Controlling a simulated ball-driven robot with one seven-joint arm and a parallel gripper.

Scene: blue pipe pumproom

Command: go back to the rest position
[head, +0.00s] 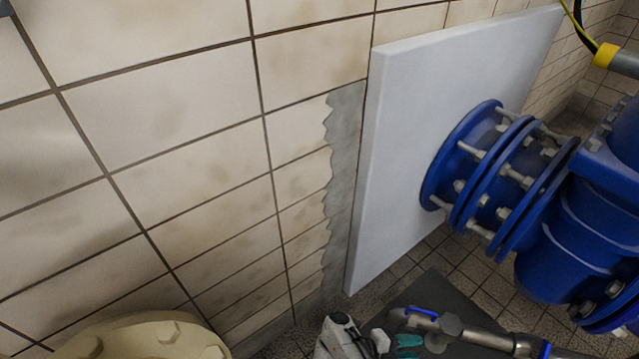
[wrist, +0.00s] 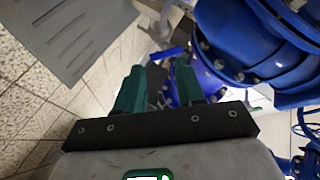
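My gripper (wrist: 158,78) shows in the wrist view with its two green fingers apart and nothing between them. In the head view it is at the bottom edge (head: 408,347), partly cut off, with its green fingers beside a metal pipe with blue fittings (head: 470,333). I cannot tell whether it touches that pipe. In the wrist view blue pipework lies ahead and to the right of the fingers.
A large blue flanged pipe (head: 500,180) stands at the right against a pale wall panel (head: 400,150). A dark slab (head: 440,292) lies low in front of it. A beige bolted flange (head: 140,340) is at bottom left. The tiled wall (head: 170,110) fills the left.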

